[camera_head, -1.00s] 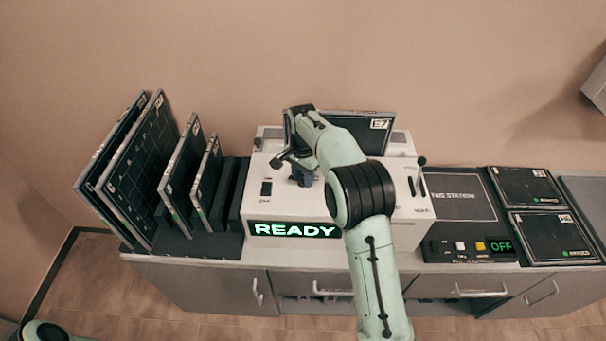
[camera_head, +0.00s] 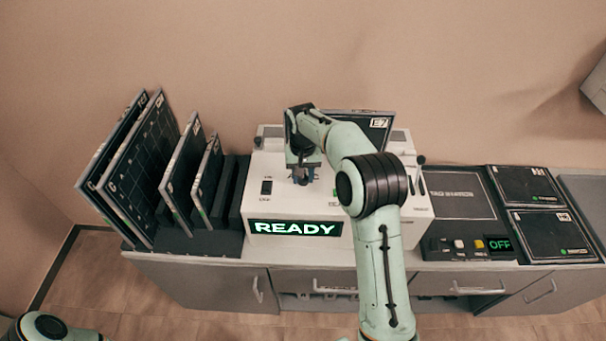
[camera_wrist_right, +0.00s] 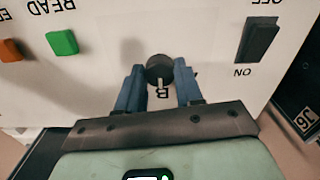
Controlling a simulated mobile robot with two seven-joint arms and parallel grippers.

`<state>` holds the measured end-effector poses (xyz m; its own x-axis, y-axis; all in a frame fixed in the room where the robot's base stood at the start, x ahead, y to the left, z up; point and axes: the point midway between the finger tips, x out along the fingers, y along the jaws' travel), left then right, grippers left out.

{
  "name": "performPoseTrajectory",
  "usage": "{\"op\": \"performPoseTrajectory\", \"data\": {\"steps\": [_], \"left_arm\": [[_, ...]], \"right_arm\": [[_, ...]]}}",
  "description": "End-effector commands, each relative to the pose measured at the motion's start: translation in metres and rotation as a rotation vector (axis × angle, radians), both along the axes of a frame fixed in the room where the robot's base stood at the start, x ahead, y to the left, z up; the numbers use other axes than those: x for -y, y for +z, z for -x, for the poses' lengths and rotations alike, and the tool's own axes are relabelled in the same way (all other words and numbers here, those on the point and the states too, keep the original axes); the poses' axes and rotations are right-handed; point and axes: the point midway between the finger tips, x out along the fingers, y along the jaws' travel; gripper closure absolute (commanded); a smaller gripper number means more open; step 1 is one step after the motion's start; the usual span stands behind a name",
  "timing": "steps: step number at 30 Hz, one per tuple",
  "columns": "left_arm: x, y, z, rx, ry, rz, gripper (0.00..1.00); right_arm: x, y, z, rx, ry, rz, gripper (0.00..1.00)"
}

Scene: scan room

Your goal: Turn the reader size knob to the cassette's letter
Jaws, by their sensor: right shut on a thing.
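The dark round size knob (camera_wrist_right: 160,68) sits on the white reader (camera_head: 262,190). Its pale pointer mark faces a letter on the panel, partly hidden, which looks like B or R. My right gripper (camera_head: 303,178) reaches down to the reader's top; in the right wrist view its blue fingers (camera_wrist_right: 160,82) are shut on the knob, one on each side. A dark cassette (camera_head: 366,126) stands in the back of the reader, with a white label that seems to read E7. My left gripper is not in view.
A green button (camera_wrist_right: 62,42), an orange button (camera_wrist_right: 10,50) and a black rocker switch (camera_wrist_right: 259,39) flank the knob. The reader's display (camera_head: 295,228) reads READY. A rack (camera_head: 215,243) of panels stands left; a station (camera_head: 462,212) showing OFF stands right.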

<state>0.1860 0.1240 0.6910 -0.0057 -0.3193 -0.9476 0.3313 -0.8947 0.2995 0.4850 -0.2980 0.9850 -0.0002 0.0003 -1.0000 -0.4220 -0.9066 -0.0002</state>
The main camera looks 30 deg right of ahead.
Motion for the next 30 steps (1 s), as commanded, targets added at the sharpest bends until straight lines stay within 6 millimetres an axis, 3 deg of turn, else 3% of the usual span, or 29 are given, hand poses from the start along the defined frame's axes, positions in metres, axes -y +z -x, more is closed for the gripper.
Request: {"op": "performPoseTrajectory", "data": {"steps": [18,19,21,30], "left_arm": [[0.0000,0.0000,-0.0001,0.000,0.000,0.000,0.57],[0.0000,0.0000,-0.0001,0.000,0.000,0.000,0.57],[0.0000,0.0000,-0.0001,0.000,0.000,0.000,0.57],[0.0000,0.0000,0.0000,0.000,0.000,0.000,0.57]], "right_arm": [[0.0003,0.0003,-0.0003,0.002,0.043,0.001,0.95],[0.0003,0.0003,-0.0003,0.002,0.043,0.001,0.61],[0.0003,0.0003,-0.0003,0.001,0.043,0.000,0.39],[0.0001,0.0009,-0.0003,0.001,0.043,0.000,0.39]]}}
